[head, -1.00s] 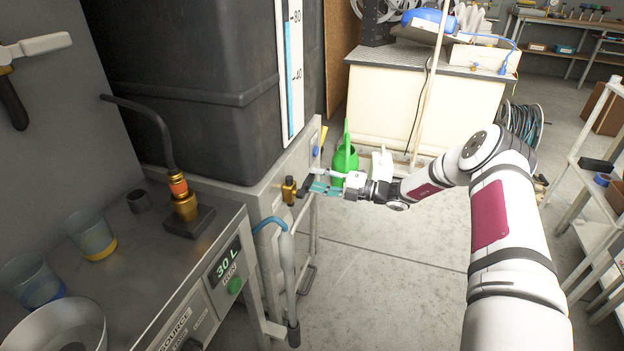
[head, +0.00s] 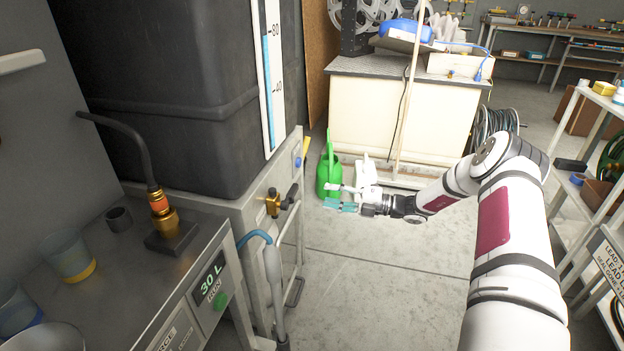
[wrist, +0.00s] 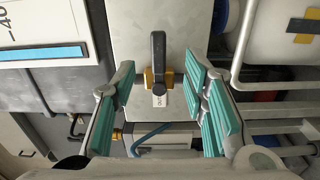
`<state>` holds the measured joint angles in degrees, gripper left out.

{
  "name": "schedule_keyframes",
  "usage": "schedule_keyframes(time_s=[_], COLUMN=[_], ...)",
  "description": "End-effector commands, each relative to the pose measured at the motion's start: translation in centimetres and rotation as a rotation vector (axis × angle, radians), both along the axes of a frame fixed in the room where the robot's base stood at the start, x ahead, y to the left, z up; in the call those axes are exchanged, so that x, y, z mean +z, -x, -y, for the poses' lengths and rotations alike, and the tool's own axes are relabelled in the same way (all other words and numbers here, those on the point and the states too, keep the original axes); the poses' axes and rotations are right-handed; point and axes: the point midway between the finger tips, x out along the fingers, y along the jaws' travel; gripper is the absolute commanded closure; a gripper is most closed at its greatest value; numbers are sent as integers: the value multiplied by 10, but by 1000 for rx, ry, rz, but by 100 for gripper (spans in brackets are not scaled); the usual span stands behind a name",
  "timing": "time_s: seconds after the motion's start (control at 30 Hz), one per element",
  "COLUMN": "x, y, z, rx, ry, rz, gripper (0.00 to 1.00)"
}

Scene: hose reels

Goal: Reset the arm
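My gripper (head: 342,203) is at the end of my outstretched white arm (head: 510,230), in front of the tank's grey cabinet. In the wrist view my gripper (wrist: 163,95) is open, its teal finger pads apart with nothing held. A brass valve (head: 273,204) with a black lever is on the cabinet, to the left of the gripper and apart from it. In the wrist view the valve's black lever (wrist: 158,62) appears between the fingers, farther off.
A green watering can (head: 329,175) stands on the floor behind my gripper. A bench (head: 165,275) with cups and a brass hose fitting is at left. White shelves (head: 590,150) stand at right. The middle floor (head: 390,270) is clear.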

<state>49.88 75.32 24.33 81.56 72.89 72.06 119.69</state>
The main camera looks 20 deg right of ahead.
Motion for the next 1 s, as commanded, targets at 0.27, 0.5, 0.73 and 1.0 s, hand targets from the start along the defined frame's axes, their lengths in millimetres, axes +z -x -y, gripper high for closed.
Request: schedule_keyframes(time_s=[0.27, 0.5, 0.73, 1.0], x=[18, 84, 141, 196], y=[4, 39, 96, 177], z=[-15, -78, -130, -169], rx=[60, 342, 655, 1028], ry=[76, 398, 685, 936], rz=[51, 309, 611, 991], gripper=[60, 60, 60, 60])
